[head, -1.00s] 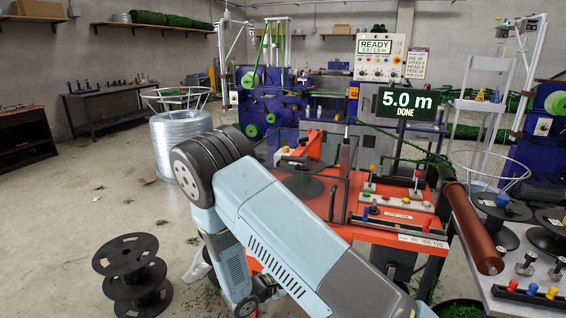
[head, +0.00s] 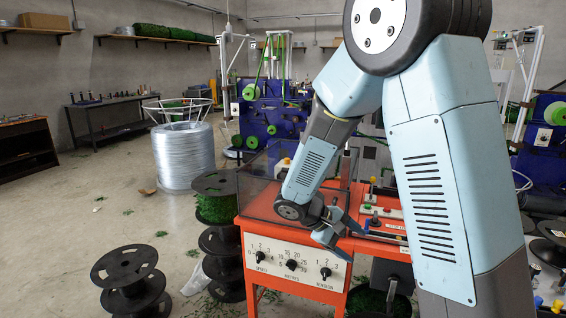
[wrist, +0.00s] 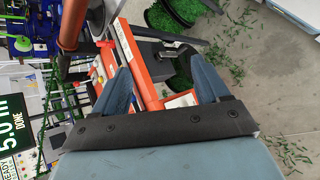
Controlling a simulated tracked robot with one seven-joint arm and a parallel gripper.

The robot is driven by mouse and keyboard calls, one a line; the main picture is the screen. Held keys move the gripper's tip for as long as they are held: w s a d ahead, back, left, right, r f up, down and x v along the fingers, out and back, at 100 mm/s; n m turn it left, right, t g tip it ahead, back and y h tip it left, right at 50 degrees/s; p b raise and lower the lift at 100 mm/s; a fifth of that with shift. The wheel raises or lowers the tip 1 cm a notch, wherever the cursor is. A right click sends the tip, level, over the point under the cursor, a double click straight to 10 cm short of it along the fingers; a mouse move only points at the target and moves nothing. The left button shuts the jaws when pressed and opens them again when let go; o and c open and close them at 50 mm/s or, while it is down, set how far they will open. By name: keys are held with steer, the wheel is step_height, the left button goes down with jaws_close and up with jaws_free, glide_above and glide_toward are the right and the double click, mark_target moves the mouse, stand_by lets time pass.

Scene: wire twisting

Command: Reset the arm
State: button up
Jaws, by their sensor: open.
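My arm is folded up across the middle and right of the head view. My gripper (head: 356,228) points down and right by the front right of the orange machine (head: 290,262). Its jaws are apart and nothing shows between them. In the wrist view the two blue-grey fingers of my gripper (wrist: 160,66) are spread, with the orange frame behind them. A black spool wound with green wire (head: 212,206) stands on a stack at the machine's left. My arm hides much of the machine top and the control panel behind it.
Empty black spools (head: 128,272) stand on the floor at left. A big wire coil (head: 183,157) stands behind on the open floor. The "5.0 m DONE" display (wrist: 12,130) is at left in the wrist view. Green clippings litter the floor.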

steer(key=s+d+r+m+t+y, duration=0.2)
steer(key=s+d+r+m+y, duration=0.1)
steer(key=s+r, duration=0.7)
steer(key=s+d+r+m+t+y, duration=0.2)
steer(key=s+r+y, duration=0.4)
steer(key=s+r, duration=0.3)
steer(key=r+m+t, duration=0.1)
steer(key=m, duration=0.1)
steer(key=shift+s+d+m+y, duration=0.3)
steer(key=shift+s+d+m, duration=0.05)
steer(key=shift+d+m, duration=0.05)
stand_by(1.2)
